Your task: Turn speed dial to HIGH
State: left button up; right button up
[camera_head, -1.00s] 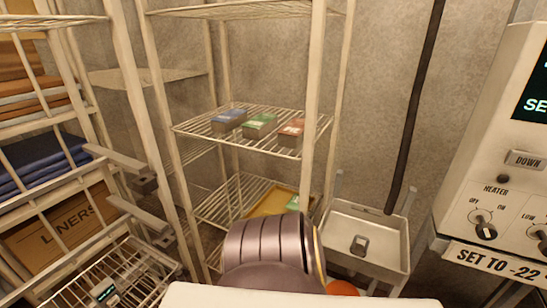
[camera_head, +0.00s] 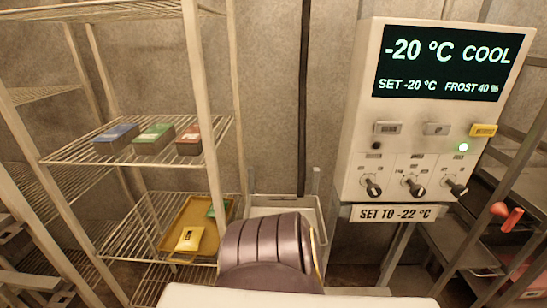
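A pale control panel (camera_head: 352,150) hangs on the wall at the right of the head view. Along its lower part are three dark rotary dials in a row, with labels too small to read surely. The middle dial (camera_head: 412,186) appears to be the speed dial, as the earlier frame shows LOW beside it. Its pointer is tilted; I cannot tell which mark it points at. The left dial (camera_head: 373,187) is the heater dial. The right dial (camera_head: 456,186) is a third one. Neither of my grippers is clearly in view, and nothing touches the dials.
The display (camera_head: 440,68) reads -20 °C COOL, SET -20 °C, FROST 40 %. Buttons (camera_head: 436,129), a green light (camera_head: 463,147) and a SET TO -22 °C sign (camera_head: 399,214) are nearby. Wire shelves (camera_head: 70,150) stand left; a rack with a red-handled item (camera_head: 507,217) stands right.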

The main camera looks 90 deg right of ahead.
aim_at(418, 190)
jog(key=z, duration=4.05)
